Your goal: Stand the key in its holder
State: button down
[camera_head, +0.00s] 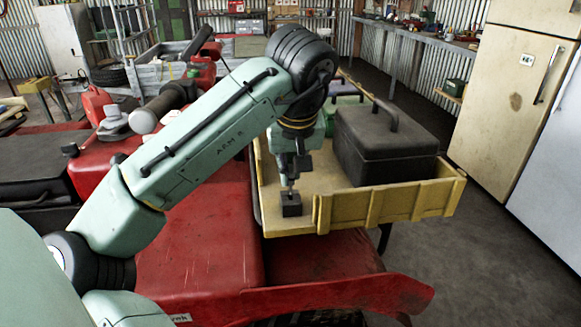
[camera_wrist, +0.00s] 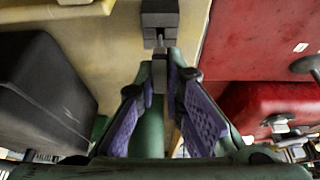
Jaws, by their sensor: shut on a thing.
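My gripper (camera_head: 291,166) is shut on the key and points down over the wooden tray. The key (camera_head: 290,187) shows in the head view as a small, thin grey shank below the fingers. In the wrist view, the key's grey head (camera_wrist: 159,76) is between the fingertips of my gripper (camera_wrist: 160,84), and its shank runs to the holder. The holder (camera_head: 291,205) is a small dark block standing on the tray floor, directly under the key; it also shows in the wrist view (camera_wrist: 160,20). The shank's tip meets or overlaps the holder; I cannot tell how deep it sits.
A yellow wooden tray (camera_head: 395,206) rests on a red vehicle body (camera_head: 200,225). A large black toolbox (camera_head: 385,150) stands in the tray, right of the holder. Tray floor is bare around the holder. A cream fridge (camera_head: 520,95) stands at right.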

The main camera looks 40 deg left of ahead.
aim_at(290, 182)
jog(key=shift+f+b, duration=1)
jog(key=shift+f, duration=0.6)
jog(key=c, duration=1.6)
grip_release()
jog(key=v, duration=1.2)
jog(key=shift+s, duration=0.1)
